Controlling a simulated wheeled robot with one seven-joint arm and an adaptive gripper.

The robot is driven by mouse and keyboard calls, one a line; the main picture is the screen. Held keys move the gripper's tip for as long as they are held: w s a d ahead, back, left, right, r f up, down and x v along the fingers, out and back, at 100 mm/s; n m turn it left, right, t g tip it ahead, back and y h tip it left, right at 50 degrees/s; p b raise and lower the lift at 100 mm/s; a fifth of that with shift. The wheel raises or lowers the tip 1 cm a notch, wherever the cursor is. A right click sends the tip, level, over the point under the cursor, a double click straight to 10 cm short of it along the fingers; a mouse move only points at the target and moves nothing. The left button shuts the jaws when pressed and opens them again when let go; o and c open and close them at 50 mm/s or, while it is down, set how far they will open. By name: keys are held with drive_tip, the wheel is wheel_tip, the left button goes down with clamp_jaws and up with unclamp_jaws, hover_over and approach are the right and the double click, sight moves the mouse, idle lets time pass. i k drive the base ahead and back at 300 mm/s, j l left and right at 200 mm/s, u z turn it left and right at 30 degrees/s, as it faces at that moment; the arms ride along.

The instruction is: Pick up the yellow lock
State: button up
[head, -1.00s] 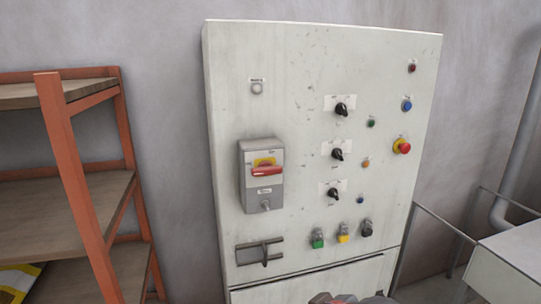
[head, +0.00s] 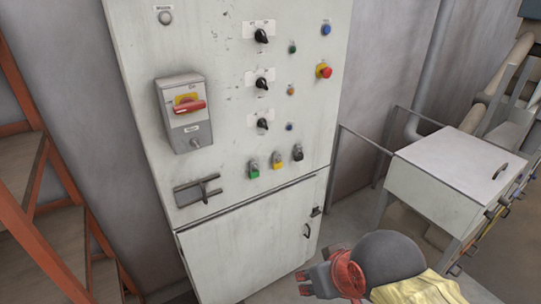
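The yellow lock (head: 278,163) hangs on the front of the pale control cabinet (head: 225,110), between a green lock (head: 254,170) and a black lock (head: 297,153). All three are in a row below the knobs. My gripper (head: 309,283) is at the bottom of the head view, lower than the locks and a little to their right, clear of them. It is small and seen from above, and its finger opening is not clear.
A grey switch box with a red handle (head: 189,107) juts from the cabinet. A slotted bracket (head: 198,190) sits below it. An orange-framed shelf (head: 38,135) stands at left. A pale box-shaped unit (head: 455,170) and railing stand at right.

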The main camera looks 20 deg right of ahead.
sight(277, 165)
drive_tip(key=i+z, duration=0.1)
drive_tip(key=z, duration=0.7)
drive_tip(key=i+j+z, duration=0.2)
drive_tip(key=j+z, duration=0.15)
drive_tip(key=i+j+z, duration=0.1)
drive_tip(key=j+z, duration=0.2)
drive_tip(key=j, duration=0.3)
drive_tip(key=j+z, duration=0.35)
drive_tip(key=j, duration=0.15)
drive_tip(key=i+j, duration=0.1)
drive_tip(key=j, duration=0.65)
drive_tip(key=i, duration=0.05)
